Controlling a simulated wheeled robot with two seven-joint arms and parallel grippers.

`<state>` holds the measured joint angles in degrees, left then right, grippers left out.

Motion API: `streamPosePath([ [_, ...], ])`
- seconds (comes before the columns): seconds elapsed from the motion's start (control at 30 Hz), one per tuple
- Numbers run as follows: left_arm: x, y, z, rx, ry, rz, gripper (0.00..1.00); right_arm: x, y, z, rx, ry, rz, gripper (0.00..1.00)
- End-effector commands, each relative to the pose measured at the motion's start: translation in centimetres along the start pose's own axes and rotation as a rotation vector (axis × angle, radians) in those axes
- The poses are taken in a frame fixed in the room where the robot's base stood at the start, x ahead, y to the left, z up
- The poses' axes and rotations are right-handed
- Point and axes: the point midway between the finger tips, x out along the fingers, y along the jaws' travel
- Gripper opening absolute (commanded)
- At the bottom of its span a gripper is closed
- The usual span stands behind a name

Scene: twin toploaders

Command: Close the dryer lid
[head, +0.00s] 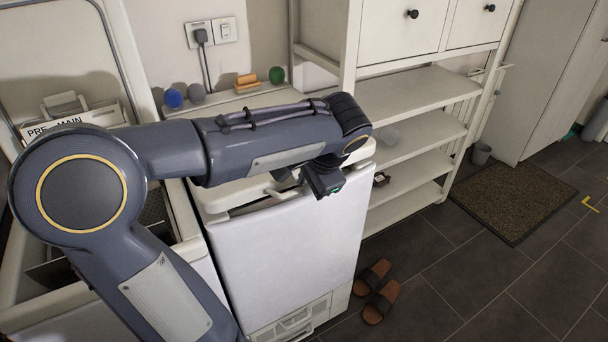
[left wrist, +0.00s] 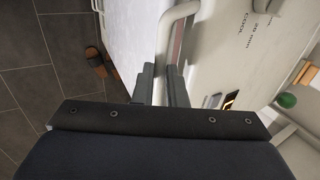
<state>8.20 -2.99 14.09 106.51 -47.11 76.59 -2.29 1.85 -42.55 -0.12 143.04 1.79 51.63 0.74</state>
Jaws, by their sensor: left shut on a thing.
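The dryer is the white toploader in the middle, with its front panel (head: 285,250) facing me. Its lid (head: 218,197) lies low over the top, and a dark gap shows along its front edge, so it looks not fully flush. A white handle (head: 270,196) sticks out at the lid's front; it also shows in the left wrist view (left wrist: 178,14). My left gripper (head: 323,178) is at the front right of the lid, its fingers (left wrist: 162,75) shut on the handle. My forearm hides much of the lid. My right gripper is not in view.
The other toploader (head: 15,290) at left stands with its lid (head: 45,60) raised. A white shelf unit (head: 405,95) is close on the right. Sandals (head: 380,300) and a mat (head: 515,200) are on the floor.

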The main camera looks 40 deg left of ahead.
Motion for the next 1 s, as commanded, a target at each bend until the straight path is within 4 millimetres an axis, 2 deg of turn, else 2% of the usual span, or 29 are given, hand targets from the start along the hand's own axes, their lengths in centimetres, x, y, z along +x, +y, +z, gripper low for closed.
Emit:
streamPosePath([
  [0.03, 1.8, 1.1, 0.0, 0.002, -0.001, -0.001, 0.00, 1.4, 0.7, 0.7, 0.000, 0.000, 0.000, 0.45],
  [0.13, 3.1, 2.0, 0.0, 0.000, 0.000, -0.001, 0.00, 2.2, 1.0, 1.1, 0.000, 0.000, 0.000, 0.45],
  [0.57, 4.0, 2.7, 0.1, 0.003, -0.006, 0.009, 0.00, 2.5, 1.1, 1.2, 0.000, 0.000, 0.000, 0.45],
  [0.6, 4.0, 2.7, 0.1, 0.003, -0.007, 0.009, 0.14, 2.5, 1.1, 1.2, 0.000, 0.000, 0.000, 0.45],
  [0.73, 4.0, 2.7, 0.1, 0.003, -0.006, 0.008, 0.31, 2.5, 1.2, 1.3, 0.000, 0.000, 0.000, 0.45],
  [1.0, 3.7, 2.5, 0.0, 0.001, -0.001, 0.003, 0.33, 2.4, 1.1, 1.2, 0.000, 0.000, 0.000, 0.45],
])
